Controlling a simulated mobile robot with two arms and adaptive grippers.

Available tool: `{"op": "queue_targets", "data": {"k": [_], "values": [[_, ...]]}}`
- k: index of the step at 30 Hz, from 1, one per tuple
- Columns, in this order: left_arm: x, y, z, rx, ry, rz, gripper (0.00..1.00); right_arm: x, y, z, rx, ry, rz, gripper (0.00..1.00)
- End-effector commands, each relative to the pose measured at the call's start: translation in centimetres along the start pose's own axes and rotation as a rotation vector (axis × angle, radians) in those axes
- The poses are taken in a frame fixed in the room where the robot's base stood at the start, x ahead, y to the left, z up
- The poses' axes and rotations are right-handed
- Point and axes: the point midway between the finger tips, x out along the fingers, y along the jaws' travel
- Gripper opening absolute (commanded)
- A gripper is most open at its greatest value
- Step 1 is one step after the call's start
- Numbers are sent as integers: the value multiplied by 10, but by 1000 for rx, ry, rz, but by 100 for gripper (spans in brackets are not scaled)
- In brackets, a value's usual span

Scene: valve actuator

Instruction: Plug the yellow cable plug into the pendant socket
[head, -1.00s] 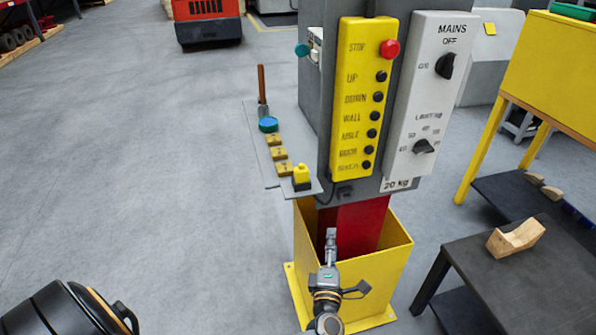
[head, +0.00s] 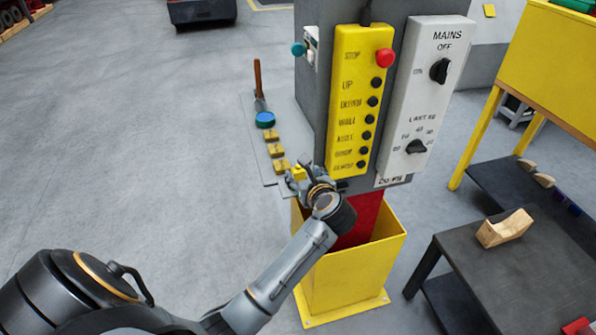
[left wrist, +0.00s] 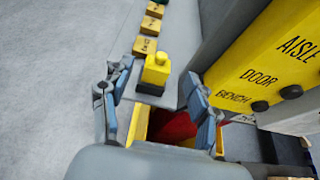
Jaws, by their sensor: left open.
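The yellow plug (head: 299,172) stands upright at the near end of a narrow grey shelf; in the left wrist view the plug (left wrist: 157,68) shows on a dark base. My left gripper (head: 296,181) is at that shelf end and partly covers the plug in the head view. In the left wrist view the left gripper (left wrist: 154,88) is open, with one finger to each side of the plug and nothing held. The yellow pendant (head: 357,105) with a red stop button hangs on the grey column, right of the gripper. I cannot make out its socket. My right gripper is out of view.
Several yellow labelled blocks (head: 276,150) and a blue round knob (head: 265,119) line the shelf (head: 264,165). A white mains panel (head: 425,100) is right of the pendant. A yellow bin (head: 350,280) stands below. A dark table (head: 510,270) is at right.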

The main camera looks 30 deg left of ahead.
Motion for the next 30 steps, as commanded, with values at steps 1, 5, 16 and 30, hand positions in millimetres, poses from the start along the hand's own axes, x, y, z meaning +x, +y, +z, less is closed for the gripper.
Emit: {"op": "queue_targets", "data": {"k": [1, 5, 16, 30], "values": [[5, 0, 2, 1, -1, 0, 60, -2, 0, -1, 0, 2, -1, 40], [11, 0, 1, 0, -2, 0, 60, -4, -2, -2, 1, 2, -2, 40], [55, 1, -4, 4, -3, 1, 60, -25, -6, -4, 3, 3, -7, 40], [61, 1, -7, 0, 0, -1, 34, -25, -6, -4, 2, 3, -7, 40]]}}
